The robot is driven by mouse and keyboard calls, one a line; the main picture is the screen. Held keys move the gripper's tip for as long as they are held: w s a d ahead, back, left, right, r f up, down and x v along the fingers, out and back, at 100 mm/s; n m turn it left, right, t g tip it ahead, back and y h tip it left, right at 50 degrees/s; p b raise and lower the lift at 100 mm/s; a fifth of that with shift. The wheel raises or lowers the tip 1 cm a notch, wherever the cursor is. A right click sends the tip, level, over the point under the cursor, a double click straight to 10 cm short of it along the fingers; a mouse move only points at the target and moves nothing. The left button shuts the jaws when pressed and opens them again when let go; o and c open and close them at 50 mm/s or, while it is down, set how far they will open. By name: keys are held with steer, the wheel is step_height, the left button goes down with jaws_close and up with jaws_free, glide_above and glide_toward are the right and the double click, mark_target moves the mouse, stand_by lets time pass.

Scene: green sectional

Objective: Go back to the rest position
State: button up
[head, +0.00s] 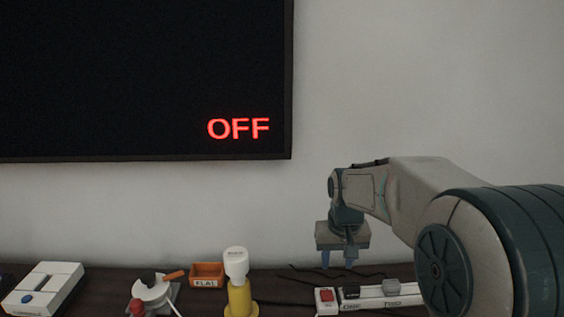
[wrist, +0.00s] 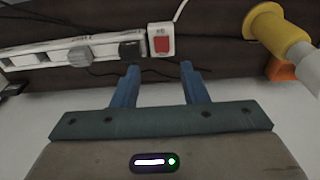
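My gripper (head: 338,259) hangs at the end of my bent arm, above the dark shelf (head: 280,286) in the head view. In the wrist view my gripper (wrist: 158,72) shows two blue fingers spread apart with nothing between them. A small white box with a red button (wrist: 161,40) lies just beyond the fingertips; it also shows in the head view (head: 326,298). The gripper does not appear to touch it.
A screen (head: 140,80) reading OFF hangs on the wall. A yellow stand with a white top (head: 238,290), an orange bin (head: 207,273), a white device with a lever (head: 153,291), a white box (head: 42,287) and a slider unit (head: 380,294) stand along the shelf.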

steer(key=s+r+p, duration=0.2)
steer(key=s, duration=0.8)
steer(key=s+r+t+p, duration=0.1)
steer(key=s+r+p, duration=0.2)
steer(key=s, duration=0.7)
steer(key=shift+d, duration=0.15)
